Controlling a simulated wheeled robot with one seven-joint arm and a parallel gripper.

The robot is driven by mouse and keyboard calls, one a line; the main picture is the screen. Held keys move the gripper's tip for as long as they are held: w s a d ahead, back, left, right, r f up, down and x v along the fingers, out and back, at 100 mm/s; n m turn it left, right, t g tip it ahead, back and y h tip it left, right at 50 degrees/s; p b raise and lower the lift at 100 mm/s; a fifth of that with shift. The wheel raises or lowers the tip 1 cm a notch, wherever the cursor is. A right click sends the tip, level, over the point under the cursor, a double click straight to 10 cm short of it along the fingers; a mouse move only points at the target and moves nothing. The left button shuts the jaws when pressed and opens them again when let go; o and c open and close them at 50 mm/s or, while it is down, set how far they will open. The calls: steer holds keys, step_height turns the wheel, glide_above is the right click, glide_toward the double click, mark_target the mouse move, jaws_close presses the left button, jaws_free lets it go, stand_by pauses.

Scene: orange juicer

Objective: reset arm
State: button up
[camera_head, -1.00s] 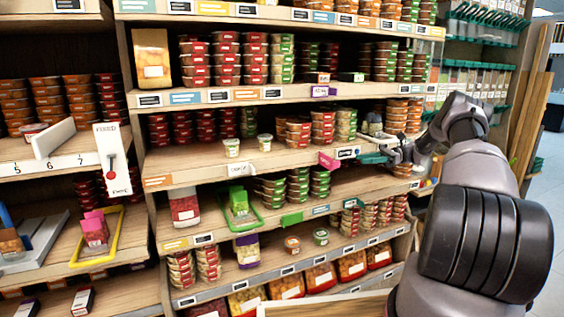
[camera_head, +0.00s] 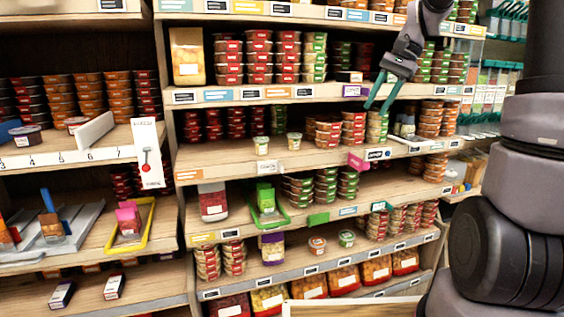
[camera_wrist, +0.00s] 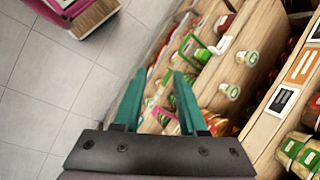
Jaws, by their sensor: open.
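My gripper (camera_head: 385,91) is raised in the upper right of the head view, in front of the shelf with stacked tubs. Its two teal fingers point down and to the left, apart from each other, with nothing visible between them. In the wrist view my gripper (camera_wrist: 160,84) shows the same teal fingers spread, with only floor and shelves beyond. My dark arm links fill the right side of the head view.
A wooden shelf unit (camera_head: 230,160) holds several stacked tubs. Two small tubs (camera_head: 294,141) stand alone on its middle shelf. A yellow tray (camera_head: 130,245) and a green tray (camera_head: 267,222) sit lower.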

steer(key=s+r+n+t+h, duration=0.2)
steer(key=s+n+t, duration=0.2)
steer(key=s, duration=1.5)
steer(key=shift+a+t+h, duration=0.15)
steer(key=shift+t+h, duration=0.25)
steer(key=shift+t, duration=1.2)
steer(key=shift+r, duration=0.1)
